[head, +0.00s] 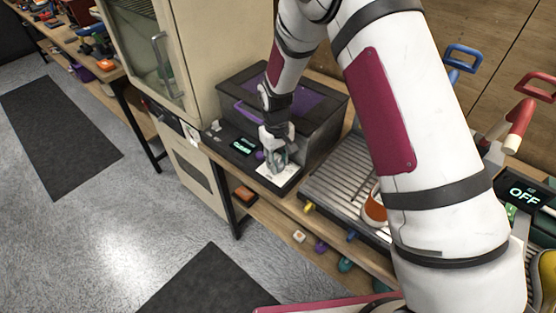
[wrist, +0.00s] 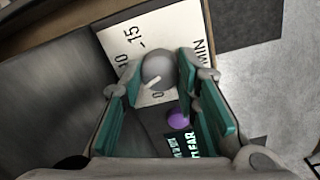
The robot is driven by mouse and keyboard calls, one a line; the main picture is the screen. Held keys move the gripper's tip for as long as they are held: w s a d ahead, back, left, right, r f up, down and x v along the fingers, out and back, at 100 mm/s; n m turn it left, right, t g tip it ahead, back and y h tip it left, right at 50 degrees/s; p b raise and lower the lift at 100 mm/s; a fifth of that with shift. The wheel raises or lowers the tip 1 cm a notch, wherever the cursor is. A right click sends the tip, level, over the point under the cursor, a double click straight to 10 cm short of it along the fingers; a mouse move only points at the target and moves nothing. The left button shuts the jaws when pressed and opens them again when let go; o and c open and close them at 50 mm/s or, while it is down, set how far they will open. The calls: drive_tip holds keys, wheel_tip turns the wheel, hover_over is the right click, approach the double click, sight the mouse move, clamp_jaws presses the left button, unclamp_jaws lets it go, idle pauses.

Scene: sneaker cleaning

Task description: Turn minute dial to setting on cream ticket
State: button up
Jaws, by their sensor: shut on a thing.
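The minute dial (wrist: 158,66) is a round grey knob with a pale pointer line. It sits on a white scale plate (wrist: 130,62) marked 10, 15 and MIN. The plate also shows in the head view (head: 289,176). My gripper (head: 276,160) reaches down over the plate; in the wrist view its green-padded fingers (wrist: 152,80) are shut on the dial, one on each side. The pointer slants toward the lower-left of the wrist view, near a partly covered 0. A small pale tag (head: 192,134) hangs by the cabinet; I cannot tell whether it is the cream ticket.
A purple button (wrist: 178,120) and a lit display (head: 243,146) sit beside the plate. A dark tank (head: 320,118) with a purple lid stands behind my gripper. A ribbed metal tray (head: 335,190) lies to the right. Open floor lies left of the bench.

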drive_tip(key=o, duration=1.2)
drive_tip(key=shift+c, duration=0.2)
wheel_tip(320, 180, up, 12)
drive_tip(key=shift+a, duration=0.15)
drive_tip(key=shift+s, duration=0.1)
